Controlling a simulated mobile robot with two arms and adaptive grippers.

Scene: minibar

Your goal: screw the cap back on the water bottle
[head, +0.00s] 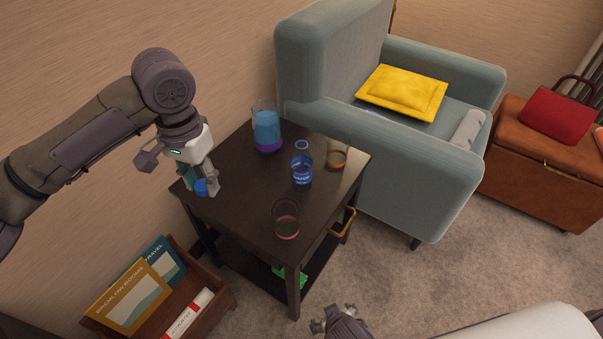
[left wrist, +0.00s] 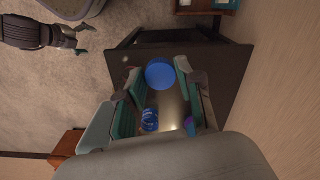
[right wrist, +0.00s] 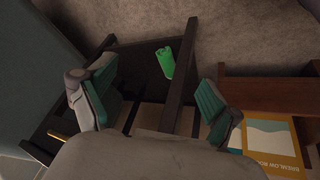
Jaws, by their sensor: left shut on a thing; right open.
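The water bottle (head: 301,168) is clear with a blue label and stands upright, without a cap, on the dark side table (head: 240,200). It also shows in the left wrist view (left wrist: 149,120). My left gripper (head: 203,187) is shut on the blue cap (head: 201,187), at the table's left part, to the left of the bottle. The cap shows large between the fingers in the left wrist view (left wrist: 160,74). Whether the cap touches the table is hard to tell. My right gripper (right wrist: 153,100) is open and empty, low in front of the table, away from the bottle.
On the table stand a blue and purple pitcher (head: 267,132), a glass with an orange base (head: 337,156) and a glass with a pink base (head: 286,221). A green object (right wrist: 166,62) lies on the lower shelf. A wooden magazine box (head: 215,296) and a grey armchair (head: 425,180) flank the table.

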